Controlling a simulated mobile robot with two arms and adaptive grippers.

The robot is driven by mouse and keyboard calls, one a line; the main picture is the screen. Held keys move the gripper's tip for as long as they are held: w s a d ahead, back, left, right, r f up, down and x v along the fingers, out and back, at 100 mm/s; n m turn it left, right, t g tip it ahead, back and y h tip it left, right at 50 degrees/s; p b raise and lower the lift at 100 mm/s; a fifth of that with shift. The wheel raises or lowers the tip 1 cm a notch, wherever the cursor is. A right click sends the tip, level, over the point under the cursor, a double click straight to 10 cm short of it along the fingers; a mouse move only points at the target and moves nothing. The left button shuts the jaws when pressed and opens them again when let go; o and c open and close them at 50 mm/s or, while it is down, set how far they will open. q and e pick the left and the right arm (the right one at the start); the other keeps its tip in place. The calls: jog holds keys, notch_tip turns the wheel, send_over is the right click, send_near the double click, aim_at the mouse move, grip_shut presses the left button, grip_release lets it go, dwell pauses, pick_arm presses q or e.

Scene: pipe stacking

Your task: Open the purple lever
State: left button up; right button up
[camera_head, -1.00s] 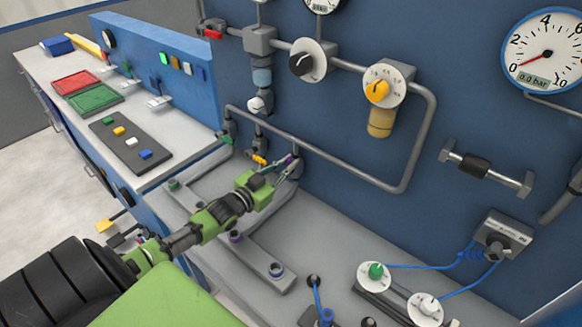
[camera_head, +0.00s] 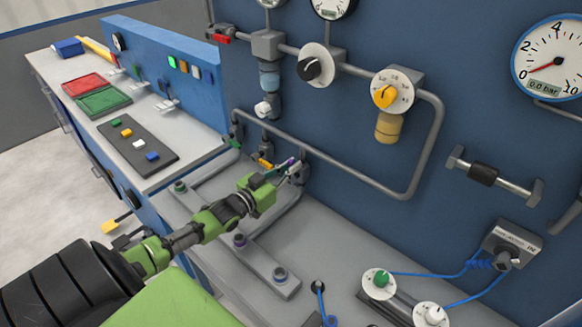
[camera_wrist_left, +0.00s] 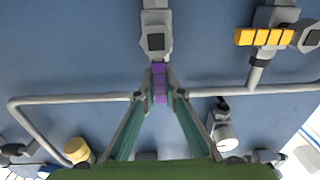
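The purple lever (camera_head: 285,164) sits on a grey valve low on the blue panel, at the foot of a pipe. In the left wrist view the purple lever (camera_wrist_left: 159,84) lies between the two fingertips, in line with the grey valve body (camera_wrist_left: 155,40) above it. My left gripper (camera_wrist_left: 159,90) has its narrow fingers drawn in, one on each side of the lever, and they look shut on it. Any thin gap at the tips is too small to tell. In the head view my left gripper (camera_head: 280,170) reaches in from the lower left. My right gripper does not show.
A yellow lever (camera_head: 262,162) and a green one (camera_head: 234,142) sit just left on neighbouring valves; the yellow one (camera_wrist_left: 265,37) also shows in the wrist view. A grey pipe (camera_head: 340,172) runs close behind. A grey bench (camera_head: 320,240) lies below.

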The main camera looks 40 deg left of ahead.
pick_arm(q)
jog(key=o, duration=0.4)
jog(key=shift+o, duration=0.2)
jog(key=s+a, duration=0.1)
jog(key=s, duration=1.1)
